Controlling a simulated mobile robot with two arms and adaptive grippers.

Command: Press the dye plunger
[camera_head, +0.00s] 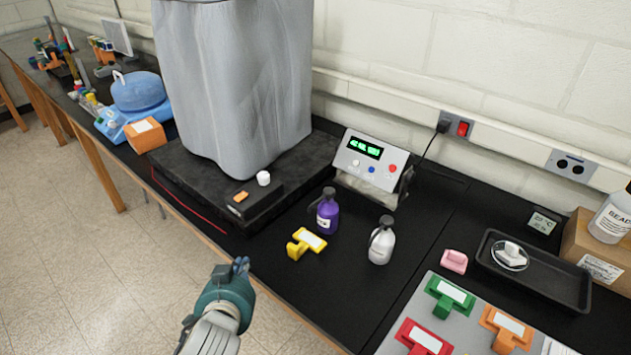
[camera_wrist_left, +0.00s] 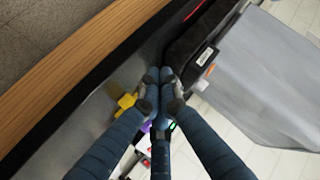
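A white round knob (camera_head: 263,178), which may be the dye plunger, stands up on a small black box (camera_head: 262,203) at the front of the grey-draped apparatus. An orange piece (camera_head: 240,196) sits beside it on the box. In the left wrist view the knob (camera_wrist_left: 202,85) shows right of my fingers. My left gripper (camera_head: 241,265) is at the front edge of the bench, nearer than the box and apart from it. In the left wrist view its fingers (camera_wrist_left: 165,78) are drawn together, with nothing seen between them. My right gripper is not in view.
A purple bottle (camera_head: 327,214), a white bottle (camera_head: 381,243) and a yellow clamp-like piece (camera_head: 305,243) stand right of the box. A control unit (camera_head: 366,160) with a green display is behind them. The grey drape (camera_head: 235,80) rises behind the box. Bench front is bare near my gripper.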

